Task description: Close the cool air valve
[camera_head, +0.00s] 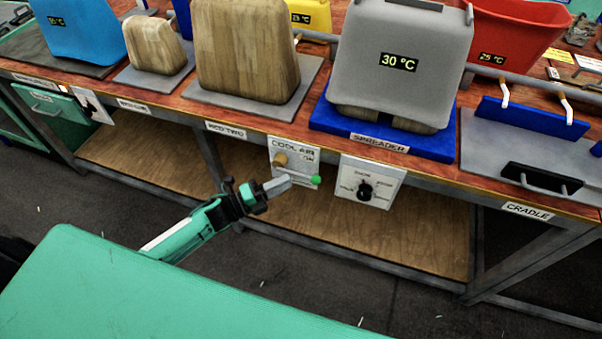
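The cool air valve panel (308,157) is a pale plate labelled COOL AIR on the front of the bench. It has a brass-coloured round fitting (280,160) at its left and a green ball tip (316,180) at its lower right. The lever between them is hard to make out. My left gripper (284,182) is in front of the panel's lower left part, to the left of the green tip. Its grey fingers appear together, with nothing visible between them. Contact with the panel cannot be told. My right gripper is not in view.
A dial panel (371,186) with a black knob is right of the valve. The bench edge overhangs a wooden lower shelf (400,226). A grey press marked 30 °C (410,35) stands on a blue base above. The cradle (552,150) is at right.

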